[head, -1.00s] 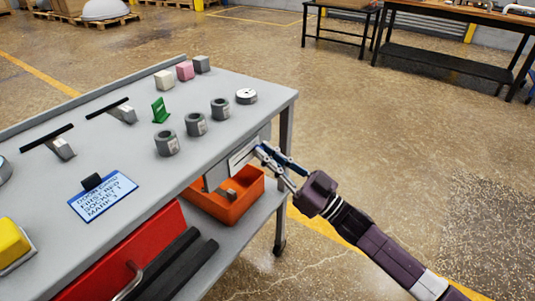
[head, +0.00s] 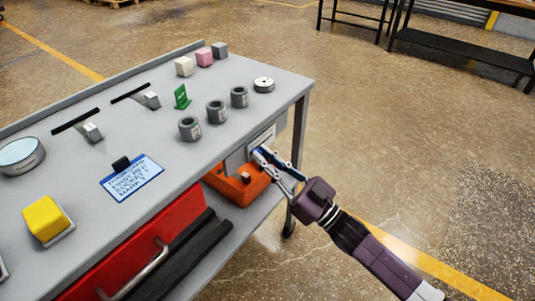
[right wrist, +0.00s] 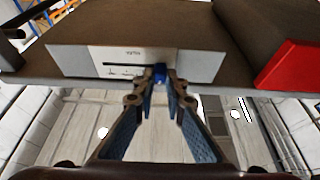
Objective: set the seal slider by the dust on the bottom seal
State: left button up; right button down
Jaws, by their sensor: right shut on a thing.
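The seal slider is a pale panel (head: 262,136) on the front edge of the grey bench, with a dark slot (right wrist: 122,67) and a small blue knob (right wrist: 159,71). My right gripper (head: 259,154) reaches it from the right. In the right wrist view the right gripper (right wrist: 160,80) is shut on the blue knob, at the right end of the visible slot in that picture. The panel's small lettering and scale are too small to read. No bottom seal or dust can be made out. My left gripper is not in view.
An orange bin (head: 238,190) sits below the panel. A red drawer unit (head: 150,240) is left of it. On the bench top (head: 225,75) are several grey rings, coloured blocks, a green piece, two slotted levers and a blue-edged note (head: 131,178).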

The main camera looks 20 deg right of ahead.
jog(key=shift+s+a+f, duration=0.1)
jog(key=shift+s+a, duration=0.05)
jog(key=shift+a, duration=0.05)
jog(key=c, duration=2)
grip_release()
jog(key=shift+o, duration=0.2)
jog(key=v, duration=1.2)
